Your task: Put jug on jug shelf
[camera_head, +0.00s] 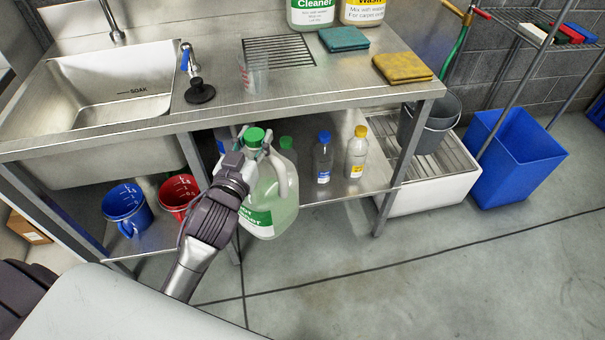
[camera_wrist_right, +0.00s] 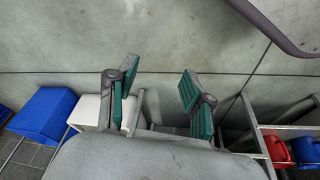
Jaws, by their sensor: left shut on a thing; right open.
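A clear jug (camera_head: 264,212) with a green cap and a green-and-white label hangs roughly upright, in front of the lower shelf (camera_head: 340,188) under the steel counter. My left gripper (camera_head: 258,152) is shut on it near the handle and neck, partly hiding its upper left side. Bottles with a blue cap (camera_head: 323,160) and a yellow cap (camera_head: 356,155) stand on that shelf, and another green cap shows behind the jug. A green-labelled Cleaner jug (camera_head: 312,14) and a Wash jug (camera_head: 362,10) stand on the counter. My right gripper (camera_wrist_right: 160,98) is open and empty in the right wrist view.
The counter (camera_head: 300,92) holds a clear measuring cup (camera_head: 253,75), a green cloth (camera_head: 343,39) and a yellow cloth (camera_head: 402,68). Blue (camera_head: 127,205) and red (camera_head: 180,193) pitchers sit low left. A blue bin (camera_head: 515,155) stands right. The front floor is clear.

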